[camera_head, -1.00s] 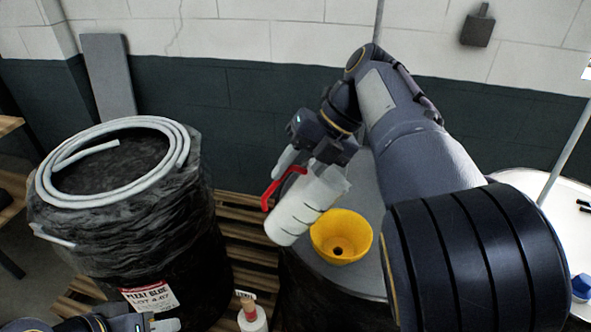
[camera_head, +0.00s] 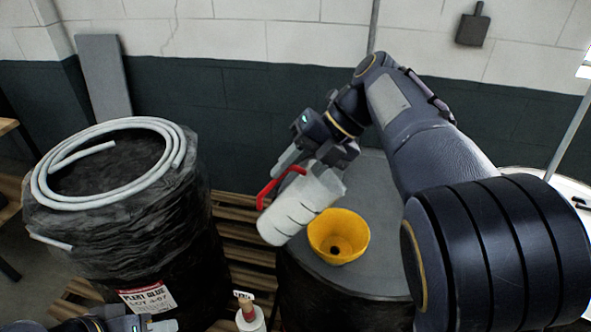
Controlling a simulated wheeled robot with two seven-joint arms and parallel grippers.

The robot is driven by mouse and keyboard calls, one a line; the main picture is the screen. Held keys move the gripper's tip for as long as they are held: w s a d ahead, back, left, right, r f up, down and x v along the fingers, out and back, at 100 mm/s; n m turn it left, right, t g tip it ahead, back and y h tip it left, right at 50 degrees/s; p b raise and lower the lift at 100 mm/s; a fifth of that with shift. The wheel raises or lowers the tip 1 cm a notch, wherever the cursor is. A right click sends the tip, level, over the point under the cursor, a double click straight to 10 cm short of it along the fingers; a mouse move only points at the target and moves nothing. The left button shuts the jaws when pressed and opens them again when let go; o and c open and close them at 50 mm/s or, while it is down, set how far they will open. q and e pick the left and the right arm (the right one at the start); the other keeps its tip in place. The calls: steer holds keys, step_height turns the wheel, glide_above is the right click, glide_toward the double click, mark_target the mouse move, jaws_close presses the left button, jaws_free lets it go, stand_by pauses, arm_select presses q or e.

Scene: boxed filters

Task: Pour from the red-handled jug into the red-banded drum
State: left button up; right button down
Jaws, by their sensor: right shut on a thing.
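The white jug (camera_head: 300,208) with dark level marks and a red handle (camera_head: 279,186) is tilted, its upper end leaning right. My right gripper (camera_head: 293,170) is shut on the red handle, and its fingers partly cover it. The jug is above and left of a yellow funnel (camera_head: 338,250), which sits on the grey top of a dark drum (camera_head: 305,262). No red band shows on that drum, and I see no liquid flowing. My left gripper (camera_head: 160,325) is partly in view at the bottom left edge; its jaw state is unclear.
A black-wrapped drum (camera_head: 110,235) with a coiled pale hose (camera_head: 50,198) and a label stands left on a wooden pallet (camera_head: 240,240). A small bottle (camera_head: 250,320) is at the bottom centre. A white-topped surface (camera_head: 540,180) lies at the right, behind my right arm.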

mark_target(315, 183)
steer(key=shift+w+d+f+y, duration=0.1)
steer(key=shift+d+f+y, duration=0.4)
steer(key=shift+y, duration=0.35)
steer(key=shift+w+d+f+y, duration=0.1)
steer(key=shift+d+f+y, duration=0.2)
steer(key=shift+d+y, duration=0.4)
stand_by(2.1)
steer(key=shift+d+f+g+y, duration=0.35)
steer(key=shift+f+y, duration=0.2)
steer(key=shift+y, duration=0.3)
stand_by(1.4)
steer(key=shift+d+f+y+b, duration=0.25)
steer(key=shift+y+b, duration=0.05)
steer(key=shift+b, duration=0.05)
steer(key=shift+w+d+f+y+b, duration=0.1)
steer(key=shift+d+f+y+b, duration=0.3)
steer(key=shift+d+f+y, duration=0.25)
stand_by(1.1)
